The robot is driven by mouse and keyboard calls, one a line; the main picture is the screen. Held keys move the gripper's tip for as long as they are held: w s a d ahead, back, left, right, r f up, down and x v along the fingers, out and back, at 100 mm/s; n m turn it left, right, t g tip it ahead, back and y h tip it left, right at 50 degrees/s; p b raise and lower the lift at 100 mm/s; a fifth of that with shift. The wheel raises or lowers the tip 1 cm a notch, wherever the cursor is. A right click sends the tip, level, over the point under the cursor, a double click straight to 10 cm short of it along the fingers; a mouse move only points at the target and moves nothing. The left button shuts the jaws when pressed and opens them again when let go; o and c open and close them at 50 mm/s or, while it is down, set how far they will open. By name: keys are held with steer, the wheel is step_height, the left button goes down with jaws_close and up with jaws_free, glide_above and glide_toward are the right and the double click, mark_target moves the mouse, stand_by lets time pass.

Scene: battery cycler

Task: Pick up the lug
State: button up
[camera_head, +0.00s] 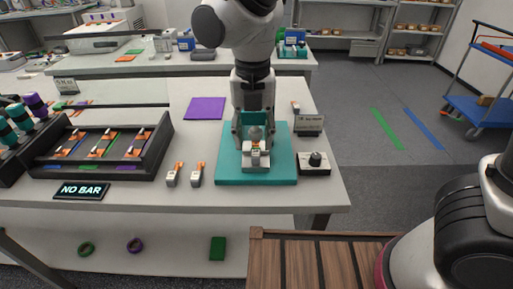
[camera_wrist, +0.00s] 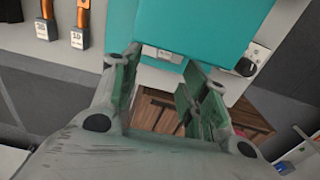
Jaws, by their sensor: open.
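My gripper (camera_head: 254,137) is open above the teal mat (camera_head: 225,168), pointing down. I cannot tell whether this holds the lug. Two white-and-orange pieces (camera_head: 172,175) (camera_head: 196,174) stand on the table left of the mat; they also show at the wrist view's top left (camera_wrist: 80,25).
A black rack (camera_head: 40,172) with several orange-tipped pieces stands at left, behind a "NO BAR" sign (camera_head: 82,190). A white box with a black knob (camera_head: 315,162) and a small sign (camera_head: 309,124) stand right of the mat. A purple sheet (camera_head: 205,110) lies flat behind.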

mark_target(256, 158)
steer(key=f, duration=0.6)
steer(key=shift+s+d+f, duration=0.1)
steer(key=shift+d+f, duration=0.05)
steer(key=shift+d, duration=0.05)
jaws_close()
